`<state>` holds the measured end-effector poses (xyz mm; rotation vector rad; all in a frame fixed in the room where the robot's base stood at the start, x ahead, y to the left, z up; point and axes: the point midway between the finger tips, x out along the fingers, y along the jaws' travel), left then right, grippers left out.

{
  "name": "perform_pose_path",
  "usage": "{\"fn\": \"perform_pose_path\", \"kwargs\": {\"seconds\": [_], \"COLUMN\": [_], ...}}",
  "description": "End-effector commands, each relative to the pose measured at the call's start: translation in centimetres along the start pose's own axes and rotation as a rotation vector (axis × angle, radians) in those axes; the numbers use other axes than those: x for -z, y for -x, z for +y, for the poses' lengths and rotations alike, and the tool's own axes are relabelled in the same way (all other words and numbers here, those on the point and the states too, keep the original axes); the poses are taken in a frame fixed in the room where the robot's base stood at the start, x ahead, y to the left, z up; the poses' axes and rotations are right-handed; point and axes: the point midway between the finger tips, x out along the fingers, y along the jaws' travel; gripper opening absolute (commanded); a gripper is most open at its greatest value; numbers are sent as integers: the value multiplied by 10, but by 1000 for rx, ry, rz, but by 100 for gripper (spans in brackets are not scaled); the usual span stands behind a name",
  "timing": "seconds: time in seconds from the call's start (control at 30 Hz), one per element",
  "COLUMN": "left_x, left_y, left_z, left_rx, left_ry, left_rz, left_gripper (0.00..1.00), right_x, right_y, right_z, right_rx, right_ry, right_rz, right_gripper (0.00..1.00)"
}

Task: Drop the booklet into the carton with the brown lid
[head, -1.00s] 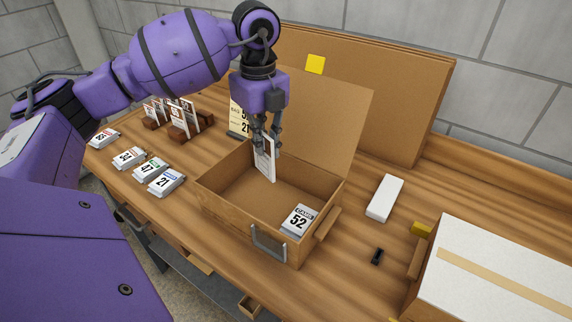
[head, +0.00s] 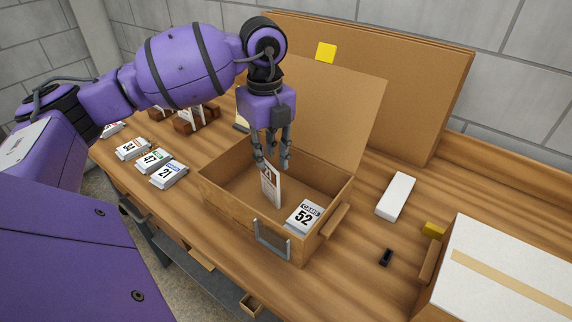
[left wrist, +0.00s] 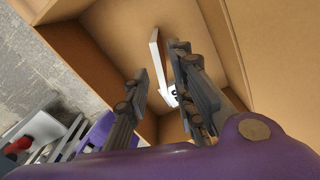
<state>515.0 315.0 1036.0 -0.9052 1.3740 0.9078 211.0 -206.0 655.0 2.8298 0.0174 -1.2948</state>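The carton with the brown lid (head: 232,213) stands open on the bench, its lid (head: 335,105) raised at the back. My left gripper (head: 271,164) is over the carton with its fingers spread apart. The booklet (head: 271,186), a thin white card with a brown print, is nearly upright just below the fingertips, inside the carton's walls. I cannot tell whether it touches the floor. In the left wrist view the booklet (left wrist: 157,62) shows edge-on beyond the parted fingers (left wrist: 160,80). A pack marked 52 (head: 303,217) lies in the carton's front right. My right gripper is not in view.
Several number packs (head: 153,162) lie left of the carton, with brown card holders (head: 195,122) behind. A white box (head: 396,195) and a small black object (head: 386,257) lie to its right. A white-topped carton (head: 510,275) stands at the right edge.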

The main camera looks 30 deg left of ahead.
Motion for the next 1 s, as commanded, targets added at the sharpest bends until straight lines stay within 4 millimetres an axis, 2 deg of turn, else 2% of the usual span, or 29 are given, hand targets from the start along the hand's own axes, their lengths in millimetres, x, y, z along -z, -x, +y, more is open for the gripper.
{"fn": "perform_pose_path", "kwargs": {"seconds": [0.37,0.47,0.8,1.0], "left_x": [0,-1,0,0], "left_y": [4,17,88,114], "left_z": [0,0,-1,0], "left_rx": [1,2,5,2], "left_ry": [0,0,1,1], "left_rz": [-1,-2,-2,-1], "left_gripper": [28,28,28,28], "right_x": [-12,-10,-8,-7], "right_y": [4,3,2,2], "right_z": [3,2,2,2], "right_rx": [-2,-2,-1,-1], "right_ry": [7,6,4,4], "right_rz": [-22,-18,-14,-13], "right_gripper": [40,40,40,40]}}
